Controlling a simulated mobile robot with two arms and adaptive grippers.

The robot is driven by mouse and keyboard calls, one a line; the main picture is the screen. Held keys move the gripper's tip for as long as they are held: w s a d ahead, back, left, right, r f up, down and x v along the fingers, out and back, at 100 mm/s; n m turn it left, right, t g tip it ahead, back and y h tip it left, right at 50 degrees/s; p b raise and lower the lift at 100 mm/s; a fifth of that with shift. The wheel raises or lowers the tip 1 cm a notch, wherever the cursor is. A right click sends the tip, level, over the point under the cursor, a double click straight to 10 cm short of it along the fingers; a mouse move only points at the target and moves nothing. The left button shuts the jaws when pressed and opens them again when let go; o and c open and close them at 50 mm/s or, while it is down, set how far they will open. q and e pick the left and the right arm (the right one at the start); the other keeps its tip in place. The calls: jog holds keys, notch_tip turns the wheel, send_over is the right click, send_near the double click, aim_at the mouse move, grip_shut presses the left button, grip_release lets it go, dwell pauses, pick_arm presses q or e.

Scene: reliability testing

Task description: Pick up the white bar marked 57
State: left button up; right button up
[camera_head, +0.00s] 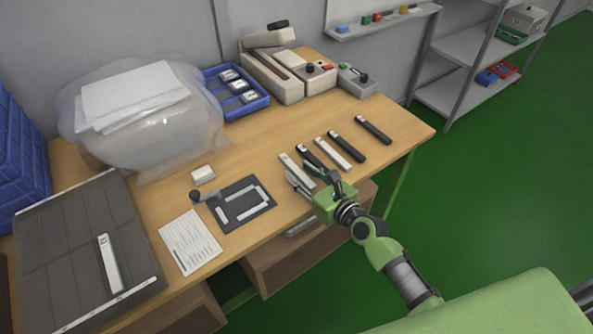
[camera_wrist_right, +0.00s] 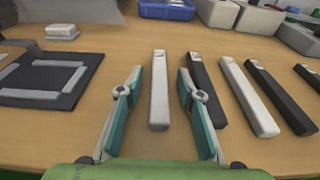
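Several bars lie side by side on the wooden table. The leftmost is a white bar (camera_head: 296,171), also in the right wrist view (camera_wrist_right: 159,92); another white bar (camera_head: 332,153) lies further right (camera_wrist_right: 247,96). A third white bar (camera_head: 109,264) lies on the dark grey mat at the left. Their end marks are too small to read, so I cannot tell which is 57. My right gripper (camera_head: 303,178) is open and empty at the near end of the row. In the wrist view its fingers (camera_wrist_right: 158,88) stand either side of the leftmost white bar, apart from it. My left gripper is not in view.
A black bar (camera_wrist_right: 207,95) lies close to the right finger, and more black bars (camera_head: 347,146) lie beyond. A dark fixture plate (camera_head: 238,221) and paper sheet (camera_head: 190,243) lie left. A blue tray (camera_head: 251,106) and testing device (camera_head: 277,80) stand at the back.

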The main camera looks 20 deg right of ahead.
grip_shut()
jog(key=shift+r, duration=0.1)
